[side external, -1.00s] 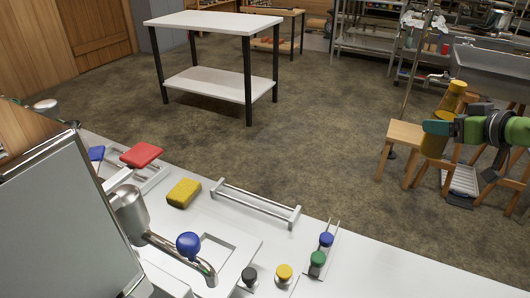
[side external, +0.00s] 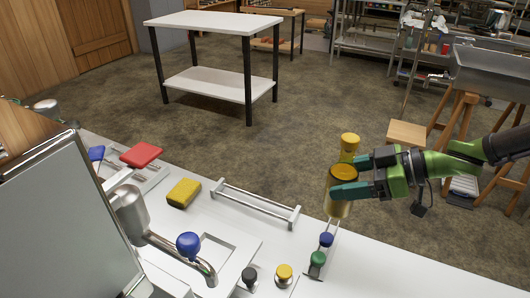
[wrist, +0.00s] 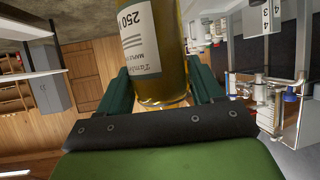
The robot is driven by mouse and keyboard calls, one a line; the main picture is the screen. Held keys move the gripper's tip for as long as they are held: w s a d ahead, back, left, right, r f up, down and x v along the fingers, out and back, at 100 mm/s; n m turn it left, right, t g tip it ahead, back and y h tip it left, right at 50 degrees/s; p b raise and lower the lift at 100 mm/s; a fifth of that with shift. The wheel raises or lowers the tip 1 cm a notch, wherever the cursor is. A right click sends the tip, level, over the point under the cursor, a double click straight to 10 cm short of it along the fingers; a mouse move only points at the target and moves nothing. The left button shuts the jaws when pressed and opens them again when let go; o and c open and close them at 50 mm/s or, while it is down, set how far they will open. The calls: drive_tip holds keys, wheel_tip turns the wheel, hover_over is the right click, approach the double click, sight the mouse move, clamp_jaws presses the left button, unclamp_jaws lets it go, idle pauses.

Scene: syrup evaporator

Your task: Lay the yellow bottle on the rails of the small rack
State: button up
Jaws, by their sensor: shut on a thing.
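The yellow bottle (side external: 338,207) is amber with a yellow cap, and it is held roughly upright with the cap up. My gripper (side external: 350,178) is shut on its body, one finger on each side. In the wrist view the bottle (wrist: 155,45) shows a pale label with "250" on it, between the fingers. The small rack (side external: 255,203), two light rails between two end pieces, lies empty on the white counter. The bottle is to the right of the rack, apart from it. The bottle's lower end overlaps the counter's far edge in the side view; its height cannot be told.
A yellow sponge (side external: 184,193) lies left of the rack. Blue and green knobs (side external: 318,258) stand in a narrow holder below the bottle in the picture. A black knob (side external: 250,276) and a yellow knob (side external: 284,273) are nearer. A blue-knobbed tap (side external: 188,244) rises at the left.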

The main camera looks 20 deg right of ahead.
drive_tip(key=s+a+n+g+y, duration=0.1)
drive_tip(key=s+a+n+g, duration=0.1)
drive_tip(key=a, duration=0.3)
drive_tip(key=s+a+f+n+g, duration=0.1)
drive_tip(key=s+a+n+g, duration=0.1)
drive_tip(key=s+a, duration=0.3)
drive_tip(key=s+a+f+n+g+y, duration=0.1)
drive_tip(key=s+a+g, duration=0.1)
drive_tip(key=a, duration=0.3)
drive_tip(key=shift+s+n+y, duration=0.3)
drive_tip(key=shift+s+n, duration=0.1)
drive_tip(key=shift+s, duration=0.35)
drive_tip(key=shift+n+g, duration=0.7)
drive_tip(key=shift+g, duration=0.1)
drive_tip(key=s+a, duration=0.3)
drive_tip(key=s+a+f, duration=0.1)
drive_tip(key=s+a, duration=0.6)
drive_tip(key=shift+s+a+f, duration=0.35)
drive_tip(key=shift+s+a, duration=0.05)
drive_tip(key=shift+s+a+f, duration=0.1)
drive_tip(key=shift+s+a, duration=0.1)
drive_tip(key=shift+s, duration=0.05)
drive_tip(key=shift+s+f, duration=0.1)
drive_tip(key=shift+f, duration=3.9)
drive_tip(key=o, duration=1)
drive_tip(key=shift+f, duration=0.2)
drive_tip(key=shift+o, duration=0.2)
